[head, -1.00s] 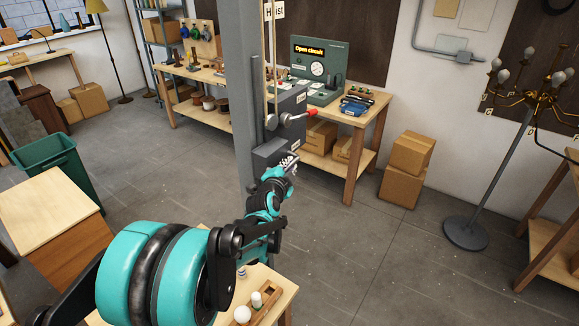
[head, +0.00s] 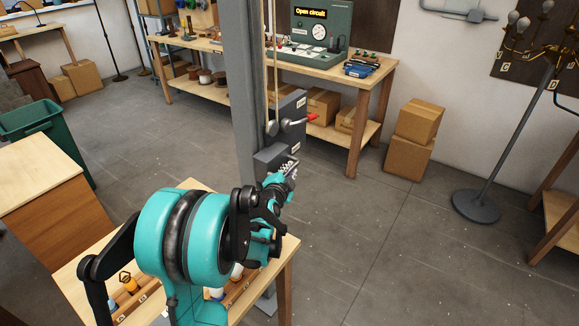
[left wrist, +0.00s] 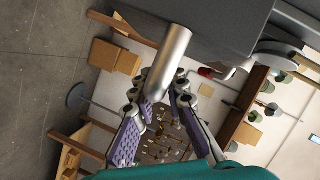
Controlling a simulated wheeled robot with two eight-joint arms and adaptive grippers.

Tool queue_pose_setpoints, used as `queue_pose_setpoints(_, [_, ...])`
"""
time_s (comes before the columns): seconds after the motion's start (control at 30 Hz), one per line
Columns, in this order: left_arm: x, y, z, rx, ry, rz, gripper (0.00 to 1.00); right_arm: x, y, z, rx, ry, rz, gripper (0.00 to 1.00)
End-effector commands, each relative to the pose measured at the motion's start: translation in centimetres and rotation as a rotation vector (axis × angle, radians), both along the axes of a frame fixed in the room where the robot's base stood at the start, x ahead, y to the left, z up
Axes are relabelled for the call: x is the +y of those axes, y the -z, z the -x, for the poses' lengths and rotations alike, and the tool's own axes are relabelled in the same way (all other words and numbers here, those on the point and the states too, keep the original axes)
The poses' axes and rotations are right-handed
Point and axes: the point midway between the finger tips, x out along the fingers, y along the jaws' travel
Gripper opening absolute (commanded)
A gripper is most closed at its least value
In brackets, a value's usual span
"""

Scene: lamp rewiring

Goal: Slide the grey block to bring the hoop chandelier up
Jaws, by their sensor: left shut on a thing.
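The grey block (head: 266,160) is on the tall grey post, below a grey box with a red-tipped lever (head: 312,117). In the left wrist view the block (left wrist: 225,30) fills the top, and a silver bar handle (left wrist: 168,62) sticks out of it. My left gripper (head: 286,170) is at the block's front. In the left wrist view its purple-padded fingers (left wrist: 158,118) lie on both sides of the handle and are shut on it. I cannot make out a hoop chandelier. My right gripper is not in view.
The post (head: 245,95) stands close behind my gripper, with a rope beside it. A small wooden table (head: 290,250) is under my left arm. A bench (head: 375,80) with the "Open circuit" panel is behind. A branched chandelier (head: 545,40) stands right. Floor between is clear.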

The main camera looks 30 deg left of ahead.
Motion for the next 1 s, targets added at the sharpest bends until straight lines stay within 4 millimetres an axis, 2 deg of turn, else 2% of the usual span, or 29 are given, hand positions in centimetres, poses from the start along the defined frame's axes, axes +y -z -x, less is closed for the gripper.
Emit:
queue_pose_setpoints(0.03, [0.0,1.8,0.0,-0.001,0.000,0.000,0.00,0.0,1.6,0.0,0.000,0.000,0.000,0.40])
queue_pose_setpoints(0.1, [0.0,3.0,0.0,-0.001,0.000,0.000,0.00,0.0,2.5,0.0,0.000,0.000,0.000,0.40])
queue_pose_setpoints(0.3, [0.0,5.0,0.0,-0.003,-0.001,0.000,0.00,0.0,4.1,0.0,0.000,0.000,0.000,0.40])
queue_pose_setpoints(0.8, [0.0,5.5,-0.1,-0.003,-0.001,0.000,0.00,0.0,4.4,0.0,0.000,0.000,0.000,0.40])
queue_pose_setpoints(0.83, [0.0,5.5,-0.1,-0.003,-0.001,0.000,0.18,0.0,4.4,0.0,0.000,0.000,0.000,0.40])
queue_pose_setpoints(0.9, [0.0,5.5,-0.1,-0.003,-0.001,0.000,0.34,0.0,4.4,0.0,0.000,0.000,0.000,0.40])
queue_pose_setpoints(1.0, [0.0,5.5,-0.1,-0.003,-0.001,0.000,0.34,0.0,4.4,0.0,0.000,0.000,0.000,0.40])
